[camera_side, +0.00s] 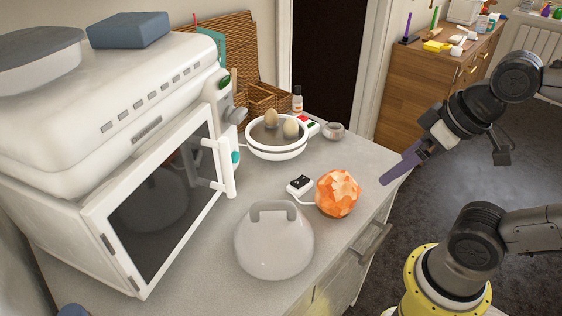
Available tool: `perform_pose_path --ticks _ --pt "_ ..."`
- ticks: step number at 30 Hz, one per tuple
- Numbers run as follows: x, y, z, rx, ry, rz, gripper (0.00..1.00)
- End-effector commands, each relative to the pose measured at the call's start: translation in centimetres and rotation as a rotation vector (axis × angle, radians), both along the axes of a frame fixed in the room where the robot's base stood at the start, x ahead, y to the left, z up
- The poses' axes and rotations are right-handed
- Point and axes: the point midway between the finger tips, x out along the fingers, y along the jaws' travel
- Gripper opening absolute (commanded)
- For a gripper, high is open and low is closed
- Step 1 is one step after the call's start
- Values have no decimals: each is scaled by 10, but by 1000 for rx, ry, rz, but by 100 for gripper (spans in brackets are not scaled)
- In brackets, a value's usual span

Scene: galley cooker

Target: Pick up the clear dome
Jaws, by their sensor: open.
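The clear dome (274,247) is a translucent grey cover with a loop handle on top. It sits upright on the grey worktop, near the front of the picture, in front of the white oven. My gripper (392,176) has purple fingers and is at the right, near the worktop's right edge. It is open, empty and well apart from the dome. The orange faceted ball lies between them. The fingers are seen nearly edge-on, so the gap between them is hard to make out.
A white bowl (277,152) holding brown eggs is farther back. The white oven (158,205) stands close on the left. The worktop (215,262) ends at the right above drawers.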

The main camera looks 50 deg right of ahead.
Motion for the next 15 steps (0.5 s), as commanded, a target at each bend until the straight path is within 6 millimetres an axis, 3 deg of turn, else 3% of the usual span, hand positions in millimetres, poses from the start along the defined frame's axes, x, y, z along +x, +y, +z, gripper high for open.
perform_pose_path --ticks 7,11,15 --pt "-5 0 -1 -11 24 21 100" --pt "2 1 26 -34 45 72 100" --pt "28 14 60 -60 121 196 100"
